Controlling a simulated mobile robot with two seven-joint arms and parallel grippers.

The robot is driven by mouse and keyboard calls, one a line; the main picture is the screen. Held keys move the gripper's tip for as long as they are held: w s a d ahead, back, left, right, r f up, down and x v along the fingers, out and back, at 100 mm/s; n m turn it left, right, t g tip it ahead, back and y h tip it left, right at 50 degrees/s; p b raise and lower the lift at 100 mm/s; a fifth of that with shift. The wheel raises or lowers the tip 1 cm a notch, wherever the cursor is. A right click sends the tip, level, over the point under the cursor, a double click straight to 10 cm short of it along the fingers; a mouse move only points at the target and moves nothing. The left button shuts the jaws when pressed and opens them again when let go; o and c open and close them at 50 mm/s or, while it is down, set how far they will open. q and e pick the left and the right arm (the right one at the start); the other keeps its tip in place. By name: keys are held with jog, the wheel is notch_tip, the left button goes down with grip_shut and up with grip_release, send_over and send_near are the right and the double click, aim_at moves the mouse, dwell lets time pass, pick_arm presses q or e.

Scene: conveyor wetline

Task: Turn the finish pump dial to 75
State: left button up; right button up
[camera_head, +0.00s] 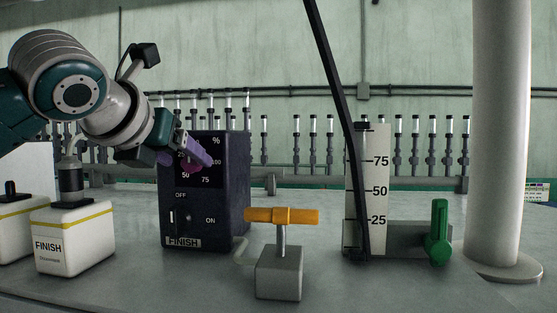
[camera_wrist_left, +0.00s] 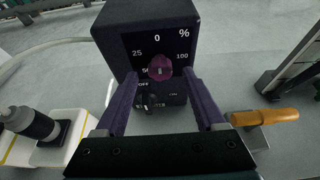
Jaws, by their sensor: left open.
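The finish pump is a dark box (camera_head: 203,216) labelled FINISH, with a % scale on its front face. Its round purple-magenta dial (camera_wrist_left: 160,67) sits amid the marks 0, 25, 50, 75 and 100. In the head view the dial (camera_head: 190,168) is partly hidden by my gripper. I cannot tell which mark the dial points to. My left gripper (camera_wrist_left: 162,75) is open, its two purple fingers reaching toward the front face, one on each side of the dial. The left gripper also shows in the head view (camera_head: 190,152). Whether the fingers touch the dial is unclear. My right gripper is not in view.
An OFF/ON switch (camera_head: 188,216) is below the dial. A white FINISH bottle (camera_head: 75,240) stands left. An orange-handled valve (camera_head: 281,216) is close on the right. A scaled gauge (camera_head: 377,150) and a green-handled valve (camera_head: 438,232) stand farther right.

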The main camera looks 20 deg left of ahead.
pick_arm(q)
jog(key=shift+x, duration=1.05)
grip_shut()
